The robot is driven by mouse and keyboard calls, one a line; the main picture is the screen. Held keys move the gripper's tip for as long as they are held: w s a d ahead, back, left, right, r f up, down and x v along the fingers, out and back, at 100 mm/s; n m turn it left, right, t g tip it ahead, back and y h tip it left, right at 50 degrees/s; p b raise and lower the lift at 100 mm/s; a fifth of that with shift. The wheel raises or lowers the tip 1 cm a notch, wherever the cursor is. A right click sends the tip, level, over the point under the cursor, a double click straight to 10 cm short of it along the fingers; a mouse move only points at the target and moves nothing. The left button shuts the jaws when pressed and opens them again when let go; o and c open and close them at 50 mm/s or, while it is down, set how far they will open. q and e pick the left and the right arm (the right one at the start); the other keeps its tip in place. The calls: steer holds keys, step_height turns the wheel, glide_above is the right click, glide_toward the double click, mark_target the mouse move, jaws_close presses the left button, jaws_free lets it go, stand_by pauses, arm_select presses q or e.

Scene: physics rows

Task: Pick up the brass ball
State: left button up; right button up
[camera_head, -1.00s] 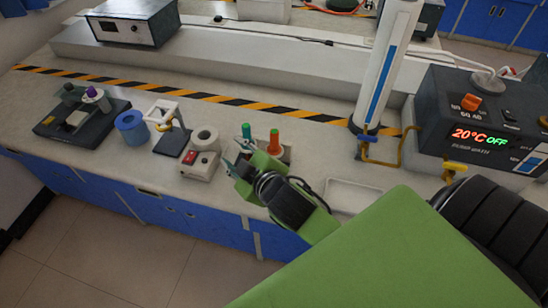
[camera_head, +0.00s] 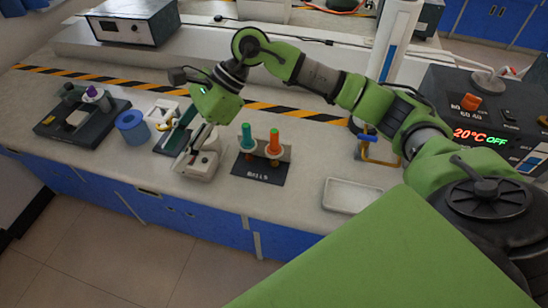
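A black stand labelled BALLS (camera_head: 259,172) stands on the bench, with a green-handled piece (camera_head: 247,137) and an orange-handled piece (camera_head: 274,142) upright in it. Small brass-coloured parts show low under the handles; I cannot tell surely which one is the brass ball. My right gripper (camera_head: 176,158) points down to the left of this stand, over the small white device (camera_head: 203,165). Its fingers are apart with nothing visible between them. It partly hides the device and the ring stand (camera_head: 164,107). My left gripper is not in view.
A white tray (camera_head: 352,196) lies right of the BALLS stand. A tall white column (camera_head: 397,40) and a water bath (camera_head: 487,110) stand at the right. The bench front is partly clear.

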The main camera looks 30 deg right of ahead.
steer(key=w+d+h, duration=0.2)
steer(key=d+h, duration=0.3)
steer(key=d, duration=0.9)
steer(key=r+h, duration=0.1)
steer(key=h, duration=0.3)
glide_above(274, 131)
steer(key=shift+g, duration=0.3)
steer(key=f, duration=0.2)
steer(key=f+p, duration=0.1)
steer(key=f, duration=0.2)
steer(key=f+p, duration=0.1)
steer(key=f, duration=0.1)
steer(key=shift+s+d+f, duration=0.2)
steer(key=shift+d, duration=0.15)
steer(key=shift+a+f+p, duration=0.1)
steer(key=shift+f+p, duration=0.3)
steer(key=shift+f, duration=0.05)
steer(key=f+p, duration=0.1)
steer(key=f, duration=0.2)
steer(key=shift+w+a+f+p, duration=0.2)
steer(key=shift+f+p, duration=0.1)
steer(key=shift+p, duration=0.1)
steer(key=shift+f, duration=0.55)
jaws_close()
